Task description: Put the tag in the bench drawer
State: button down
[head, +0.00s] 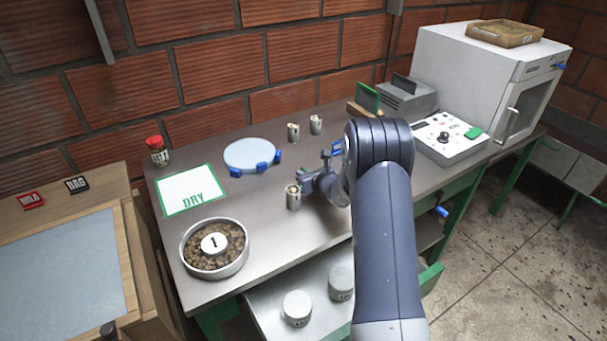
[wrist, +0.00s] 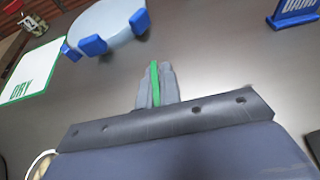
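My gripper (head: 308,178) hangs low over the middle of the metal bench (head: 300,229), just behind a small metal can. In the wrist view my gripper (wrist: 155,88) has its fingers closed on a thin green piece (wrist: 155,84), seen nearly edge-on. It looks like the tag, but no writing on it shows. The bench drawer (head: 258,300) is pulled out below the bench top at the front. It holds two round pale-lidded containers (head: 297,308); my arm hides part of its right side.
A bowl of brown pieces (head: 213,248), a DRY mat (head: 190,190) and a blue-clipped disc (head: 252,154) occupy the bench's left. The small can (head: 293,197) stands close to my gripper. A control box (head: 446,136) and a white oven (head: 480,75) stand at the right.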

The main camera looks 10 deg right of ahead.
jog(key=shift+f, duration=0.15)
jog(key=c, duration=1.6)
grip_release()
